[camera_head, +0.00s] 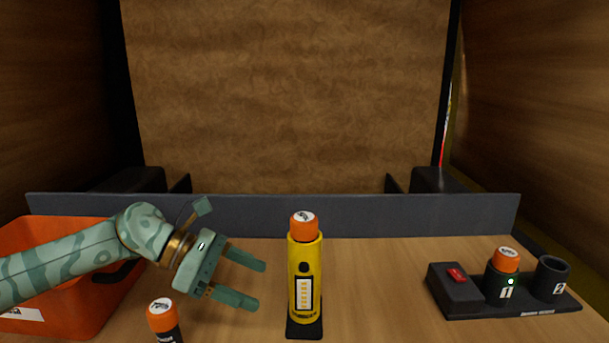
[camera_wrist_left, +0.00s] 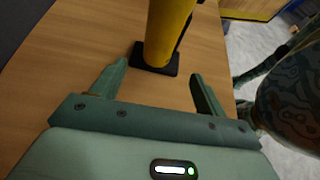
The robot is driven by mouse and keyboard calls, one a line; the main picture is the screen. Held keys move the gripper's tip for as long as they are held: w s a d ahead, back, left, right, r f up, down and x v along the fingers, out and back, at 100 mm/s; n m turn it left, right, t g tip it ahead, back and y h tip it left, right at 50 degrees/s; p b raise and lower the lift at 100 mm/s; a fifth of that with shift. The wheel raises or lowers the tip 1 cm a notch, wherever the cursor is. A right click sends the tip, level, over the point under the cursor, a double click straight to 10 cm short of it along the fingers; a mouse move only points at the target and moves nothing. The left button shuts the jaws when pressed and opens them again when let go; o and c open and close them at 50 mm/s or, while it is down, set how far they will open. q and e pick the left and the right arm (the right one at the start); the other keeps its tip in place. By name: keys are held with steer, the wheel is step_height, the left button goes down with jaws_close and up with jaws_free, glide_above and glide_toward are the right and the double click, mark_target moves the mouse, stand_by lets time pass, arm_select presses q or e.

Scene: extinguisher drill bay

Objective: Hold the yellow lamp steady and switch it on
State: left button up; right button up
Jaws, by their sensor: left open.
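The yellow lamp (camera_head: 305,252) stands upright on a dark square base near the middle of the table. It has an orange cap, a round black button and a pale panel with orange marks on its front. My left gripper (camera_head: 259,286) is open and empty, to the left of the lamp, its fingers pointing at the lamp's lower part. In the left wrist view, the yellow lamp (camera_wrist_left: 167,32) and its base stand just beyond the open fingertips of the left gripper (camera_wrist_left: 160,72), apart from them. My right gripper is not in view.
An orange bin (camera_head: 75,300) stands at the left. An orange-capped cell (camera_head: 162,318) stands at the front left. A black charger (camera_head: 455,289) with a red switch, one orange-capped cell (camera_head: 506,260) and an empty socket (camera_head: 552,279) is at the right. A dark rail (camera_head: 400,216) borders the back.

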mark_target(298, 300)
arm_select(q)
steer(key=shift+w+f, duration=0.2)
steer(key=shift+f, duration=0.05)
steer(key=shift+d+f, duration=0.1)
steer(key=shift+d, duration=0.15)
steer(key=shift+x, duration=1.15)
steer(key=x, duration=0.7)
steer(key=shift+b, duration=0.35)
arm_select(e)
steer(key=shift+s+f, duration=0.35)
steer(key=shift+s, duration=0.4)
arm_select(q)
steer(key=c, duration=1)
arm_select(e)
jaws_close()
